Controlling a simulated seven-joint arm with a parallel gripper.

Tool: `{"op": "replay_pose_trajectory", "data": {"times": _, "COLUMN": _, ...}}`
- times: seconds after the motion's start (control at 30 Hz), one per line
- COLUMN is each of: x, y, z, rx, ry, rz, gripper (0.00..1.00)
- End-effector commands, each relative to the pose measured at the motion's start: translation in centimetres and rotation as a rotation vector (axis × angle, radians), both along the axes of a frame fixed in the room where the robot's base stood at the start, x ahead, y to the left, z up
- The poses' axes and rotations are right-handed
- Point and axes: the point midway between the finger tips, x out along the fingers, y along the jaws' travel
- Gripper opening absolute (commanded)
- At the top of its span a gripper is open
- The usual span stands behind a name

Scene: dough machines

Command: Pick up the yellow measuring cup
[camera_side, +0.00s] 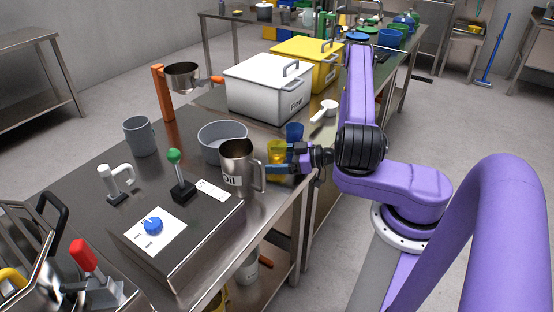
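The yellow measuring cup (277,149) stands on the steel table, right of and behind the metal pitcher marked "Oil" (238,167). Only part of it shows; the gripper covers some of its lower and right side. My gripper (281,164) reaches in from the right at the cup's height. Blue-grey fingers point left, one below the cup in the picture and one near its right side. The fingers look apart. I cannot tell whether they touch the cup.
A blue cup (294,131) stands just behind the yellow one. A grey bowl (222,141) is to the left. A white flour box (268,90), a yellow box (318,62) and a white scoop (325,110) are behind. A control box (178,232) is in front.

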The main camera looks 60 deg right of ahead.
Motion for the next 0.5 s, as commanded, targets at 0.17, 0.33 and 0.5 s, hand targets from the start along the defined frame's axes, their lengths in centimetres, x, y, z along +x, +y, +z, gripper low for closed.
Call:
{"op": "replay_pose_trajectory", "data": {"times": 0.17, "x": -0.02, "y": -0.02, "z": 0.01, "rx": 0.0, "ry": 0.0, "rz": 0.0, "gripper": 0.29}}
{"op": "replay_pose_trajectory", "data": {"times": 0.33, "x": -0.03, "y": -0.02, "z": 0.03, "rx": 0.0, "ry": 0.0, "rz": 0.0, "gripper": 0.26}}
{"op": "replay_pose_trajectory", "data": {"times": 0.5, "x": -0.03, "y": -0.03, "z": 0.14, "rx": 0.0, "ry": 0.0, "rz": 0.0, "gripper": 0.26}}
